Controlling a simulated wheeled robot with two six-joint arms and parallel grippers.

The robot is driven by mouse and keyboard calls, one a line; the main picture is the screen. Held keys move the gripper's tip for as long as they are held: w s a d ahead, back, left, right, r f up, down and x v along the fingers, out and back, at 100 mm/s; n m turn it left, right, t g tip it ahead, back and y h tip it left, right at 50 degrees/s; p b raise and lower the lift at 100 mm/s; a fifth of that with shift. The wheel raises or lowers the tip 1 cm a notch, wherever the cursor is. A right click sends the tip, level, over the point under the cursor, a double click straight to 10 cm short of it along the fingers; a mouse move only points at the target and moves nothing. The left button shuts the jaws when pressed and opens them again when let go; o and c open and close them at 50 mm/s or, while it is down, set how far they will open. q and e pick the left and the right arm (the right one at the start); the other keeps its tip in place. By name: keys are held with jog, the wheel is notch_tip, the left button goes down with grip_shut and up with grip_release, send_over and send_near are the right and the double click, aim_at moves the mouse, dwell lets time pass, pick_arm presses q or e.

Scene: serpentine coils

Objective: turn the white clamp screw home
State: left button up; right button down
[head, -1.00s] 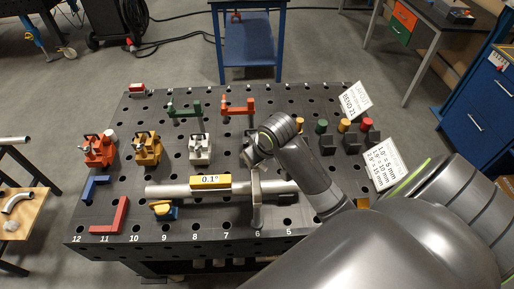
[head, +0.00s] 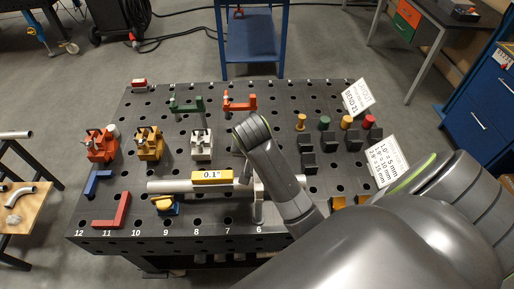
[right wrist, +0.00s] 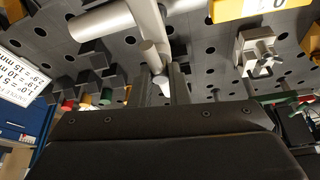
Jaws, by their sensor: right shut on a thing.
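The pale grey-white clamp (head: 258,207) stands at the front of the table, over the right part of a long grey pipe (head: 165,187). My right wrist and forearm hide its upper part in the head view. In the right wrist view the clamp's pale bar (right wrist: 148,28) runs across the pipe (right wrist: 100,21) down to between my fingers. My right gripper (right wrist: 161,88) is shut there on the clamp's screw end, which is mostly hidden, so how far it is turned cannot be seen. My left gripper is in neither current view.
Black blocks (head: 330,140) and coloured knobs stand at right, near two white signs (head: 386,160).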

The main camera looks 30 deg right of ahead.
jog(key=shift+w+r+m, duration=0.1)
jog(key=shift+r+m, duration=0.05)
jog(key=shift+m, duration=0.15)
dwell(0.4)
jog(key=c, duration=1.4)
grip_release()
jog(key=shift+o, duration=0.2)
